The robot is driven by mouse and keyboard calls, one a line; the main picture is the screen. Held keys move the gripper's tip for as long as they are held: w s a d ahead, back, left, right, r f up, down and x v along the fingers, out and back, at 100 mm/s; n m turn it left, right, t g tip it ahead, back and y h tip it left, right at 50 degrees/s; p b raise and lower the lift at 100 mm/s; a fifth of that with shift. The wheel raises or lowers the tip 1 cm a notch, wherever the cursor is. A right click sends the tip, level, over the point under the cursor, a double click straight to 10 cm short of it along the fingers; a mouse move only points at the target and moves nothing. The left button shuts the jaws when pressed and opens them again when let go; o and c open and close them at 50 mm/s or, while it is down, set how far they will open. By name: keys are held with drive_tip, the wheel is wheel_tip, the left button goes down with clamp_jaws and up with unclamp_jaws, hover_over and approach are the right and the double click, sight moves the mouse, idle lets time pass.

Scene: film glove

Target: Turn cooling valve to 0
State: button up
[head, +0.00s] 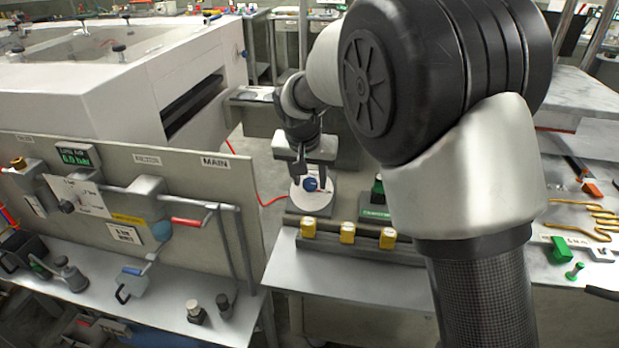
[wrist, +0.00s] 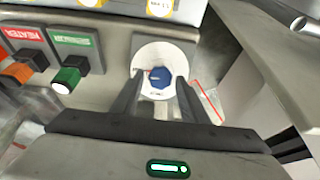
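The cooling valve appears to be a blue knob (head: 311,184) on a round white dial, at the back of the near bench in the head view. In the wrist view the blue knob (wrist: 160,77) sits in the middle of the white dial (wrist: 157,54), with a small red mark at its left side. The dial's numbers are too small to read. My gripper (head: 304,180) points down over the dial. In the wrist view my gripper (wrist: 160,80) is open, with one finger on each side of the knob. I cannot tell whether the fingers touch it.
A green-labelled switch (wrist: 72,74) and an orange switch (wrist: 20,68) marked HEATER stand left of the dial in the wrist view. Several yellow blocks (head: 347,233) line the bench front. A panel marked MAIN (head: 215,162) stands at left. A red cable lies behind.

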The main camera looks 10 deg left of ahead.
drive_tip(key=c, duration=0.8)
drive_tip(key=shift+o, duration=0.2)
drive_tip(key=n+p, duration=0.1)
drive_tip(key=n, duration=0.2)
drive_tip(key=shift+a+r, duration=0.1)
drive_tip(key=n+p, duration=0.1)
drive_tip(key=n, duration=0.2)
drive_tip(key=shift+a+h, duration=0.1)
drive_tip(key=shift+h, duration=0.3)
drive_tip(key=n, duration=0.2)
drive_tip(key=n+p, duration=0.1)
drive_tip(key=n, duration=0.2)
drive_tip(key=shift+s+a+n+t+h, duration=0.1)
drive_tip(key=shift+s+n+t+h, duration=0.05)
drive_tip(key=shift+n+t+h, duration=0.2)
drive_tip(key=n, duration=0.2)
drive_tip(key=n+t, duration=0.1)
drive_tip(key=n, duration=0.2)
drive_tip(key=shift+s+f+n+p, duration=0.15)
drive_tip(key=shift+f+n+p, duration=0.05)
drive_tip(key=shift+n+p, duration=0.2)
